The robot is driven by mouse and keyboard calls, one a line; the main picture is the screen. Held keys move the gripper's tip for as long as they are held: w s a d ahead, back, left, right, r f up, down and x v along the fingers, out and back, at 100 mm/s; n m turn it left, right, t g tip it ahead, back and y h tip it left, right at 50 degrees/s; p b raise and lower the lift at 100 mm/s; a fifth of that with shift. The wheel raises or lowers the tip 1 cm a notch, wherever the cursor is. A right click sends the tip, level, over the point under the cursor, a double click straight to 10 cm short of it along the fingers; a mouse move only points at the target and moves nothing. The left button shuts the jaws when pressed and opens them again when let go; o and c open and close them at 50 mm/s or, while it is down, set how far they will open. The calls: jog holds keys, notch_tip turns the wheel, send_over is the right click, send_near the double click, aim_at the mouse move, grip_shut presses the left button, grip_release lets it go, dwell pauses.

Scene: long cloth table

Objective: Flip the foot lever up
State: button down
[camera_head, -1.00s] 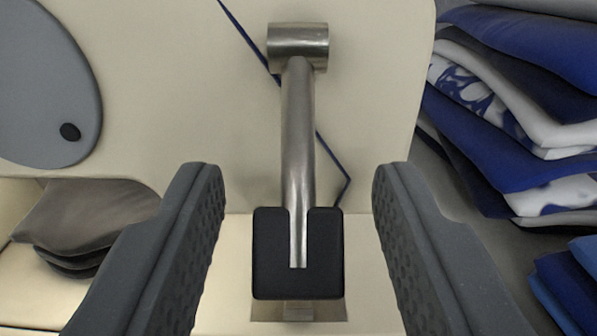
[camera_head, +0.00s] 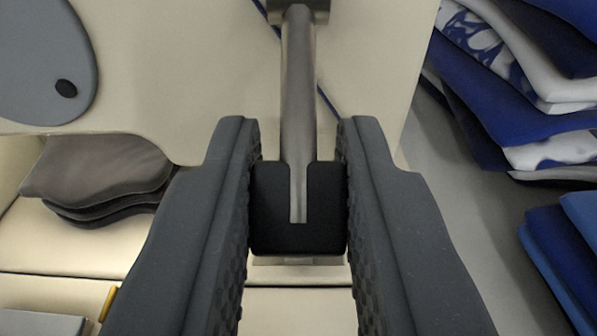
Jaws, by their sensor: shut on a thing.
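The foot lever is a bent metal rod (camera_head: 298,90) that runs down from a metal pivot at the top edge of the view to a black pedal pad (camera_head: 298,236). My gripper (camera_head: 299,140) is shut on the black pad, with one textured grey finger against its left side and the other against its right side. The fingers hide the pad's side faces. The pivot (camera_head: 303,8) is partly cut off by the top edge.
A cream panel (camera_head: 170,75) stands behind the lever. A grey rounded plate (camera_head: 40,60) with a black knob is at upper left. Dark folded cloths (camera_head: 97,172) lie on a shelf at left. Stacked blue and white cloths (camera_head: 520,90) are at right, with grey floor (camera_head: 445,240) between.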

aim_at(300, 101)
jog(key=r+g+p, duration=0.1)
jog(key=g+p, duration=0.1)
jog(key=p, duration=0.2)
jog(key=r+g+p, duration=0.2)
jog(key=p, duration=0.2)
jog(key=shift+s+r+g, duration=0.1)
jog(key=shift+s+g, duration=0.3)
jog(key=g+p, duration=0.1)
jog(key=p, duration=0.1)
jog(key=r+g+p, duration=0.1)
jog(key=g+p, duration=0.1)
jog(key=shift+r, duration=0.1)
jog(key=g+p, duration=0.2)
jog(key=p, duration=0.1)
jog(key=shift+r+g, duration=0.3)
jog(key=shift+r, duration=0.1)
jog(key=shift+g+p, duration=0.3)
jog(key=shift+p, duration=0.05)
jog(key=c, duration=1.3)
grip_release()
jog(key=shift+w+f, duration=0.1)
jog(key=v, duration=1.3)
jog(key=shift+r+p, duration=0.3)
